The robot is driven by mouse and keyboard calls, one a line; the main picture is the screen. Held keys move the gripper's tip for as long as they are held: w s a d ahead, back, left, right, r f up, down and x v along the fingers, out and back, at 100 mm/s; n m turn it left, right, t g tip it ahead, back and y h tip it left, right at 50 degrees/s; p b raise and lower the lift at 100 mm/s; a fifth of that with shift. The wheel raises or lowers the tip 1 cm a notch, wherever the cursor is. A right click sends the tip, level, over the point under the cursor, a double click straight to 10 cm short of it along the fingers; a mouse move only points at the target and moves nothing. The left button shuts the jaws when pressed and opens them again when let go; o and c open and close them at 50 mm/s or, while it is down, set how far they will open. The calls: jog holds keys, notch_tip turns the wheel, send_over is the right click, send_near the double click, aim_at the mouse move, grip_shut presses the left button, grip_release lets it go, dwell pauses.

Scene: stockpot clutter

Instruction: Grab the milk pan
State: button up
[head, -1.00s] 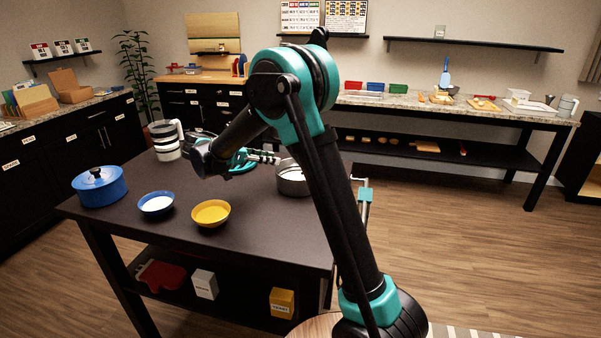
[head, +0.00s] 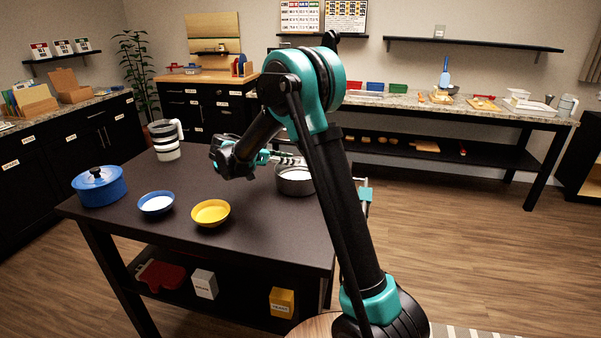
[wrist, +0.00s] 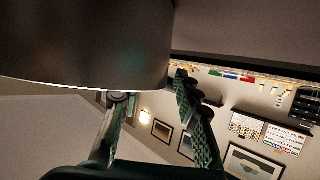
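The milk pan is most likely the round grey metal pan (head: 294,186) at the right side of the dark table; part of it is hidden behind my arm. In the wrist view a large grey metal curved wall (wrist: 85,50), apparently this pan, fills the upper left. My gripper (head: 284,160) is at the pan's left and far side in the head view, fingers pointing right. In the wrist view my gripper (wrist: 151,86) is open, its two fingers apart with nothing visibly clamped. The left fingertip is close to the pan's edge; I cannot tell whether it touches.
A blue lidded pot (head: 99,188), a blue bowl (head: 156,203) and a yellow bowl (head: 211,214) stand on the table's left and front. A white-and-dark jug (head: 165,140) stands at the back left. The tabletop (head: 262,235) in front of the pan is clear.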

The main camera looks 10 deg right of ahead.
grip_shut()
jog(key=shift+r, duration=0.2)
dwell(0.5)
